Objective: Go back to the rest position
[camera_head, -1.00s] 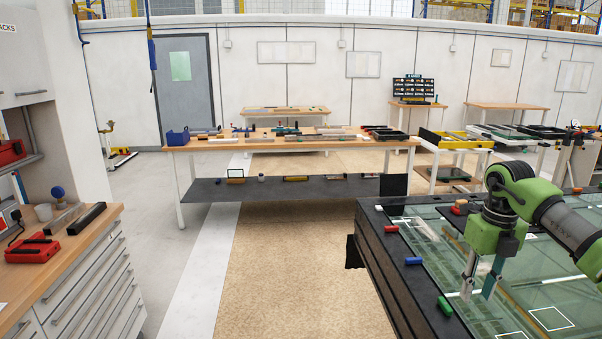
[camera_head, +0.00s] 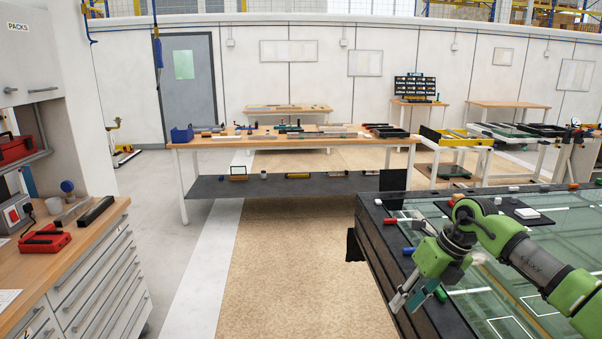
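My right arm comes in from the lower right, green and grey. My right gripper (camera_head: 407,302) hangs over the near left edge of the dark glass-topped table (camera_head: 376,238), pointing down and to the left. Its two grey fingers are apart and nothing shows between them. A small green piece (camera_head: 441,294) lies just beside the fingers on the table edge. My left gripper is not in view.
A blue piece (camera_head: 409,251) and a red piece (camera_head: 390,221) lie along the table's edge. A long workbench (camera_head: 300,142) stands ahead. The tan floor (camera_head: 290,265) between is clear.

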